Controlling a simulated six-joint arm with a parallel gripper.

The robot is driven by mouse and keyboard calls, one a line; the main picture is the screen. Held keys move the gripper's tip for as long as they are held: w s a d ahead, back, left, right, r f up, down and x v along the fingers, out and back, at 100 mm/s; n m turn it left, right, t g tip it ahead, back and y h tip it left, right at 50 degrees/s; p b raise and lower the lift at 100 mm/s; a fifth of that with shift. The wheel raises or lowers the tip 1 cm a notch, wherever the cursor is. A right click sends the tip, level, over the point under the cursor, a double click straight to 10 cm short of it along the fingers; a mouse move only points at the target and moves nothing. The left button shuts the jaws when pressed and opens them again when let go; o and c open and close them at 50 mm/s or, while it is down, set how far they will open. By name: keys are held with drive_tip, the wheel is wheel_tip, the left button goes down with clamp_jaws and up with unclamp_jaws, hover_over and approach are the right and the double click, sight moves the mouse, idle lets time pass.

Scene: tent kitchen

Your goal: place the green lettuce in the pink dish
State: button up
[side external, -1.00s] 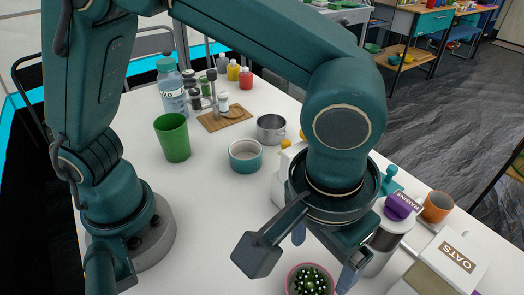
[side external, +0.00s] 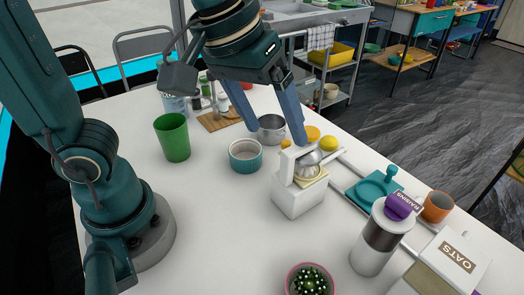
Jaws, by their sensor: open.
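A round pink-rimmed dish or pot (side external: 289,279) sits at the bottom edge of the view, partly cut off. A dark green, white-spotted thing (side external: 311,281) fills it; it looks more like a small cactus than lettuce. I cannot make out any other green lettuce or pink dish. My gripper (side external: 274,134) is open and empty, pointing down with its fingers apart. It shows over the far middle of the table, its fingertips on either side of a metal cup (side external: 271,130) in the picture; its height above the cup is unclear.
A white juicer-like device (side external: 298,200) stands mid-table. A teal bowl (side external: 245,155) and green cup (side external: 173,138) stand left of it. A raisins jar (side external: 378,240), teal press (side external: 376,188) and oats box (side external: 457,260) crowd the right. The front left tabletop is clear.

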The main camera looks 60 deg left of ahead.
drive_tip(key=s+a+f+m+t, duration=0.1)
drive_tip(key=s+a+f+m, duration=0.2)
drive_tip(key=s+a, duration=0.3)
drive_tip(key=shift+a+f+m+y, duration=0.3)
drive_tip(key=shift+a+f+y, duration=0.05)
drive_tip(key=shift+f+y, duration=0.05)
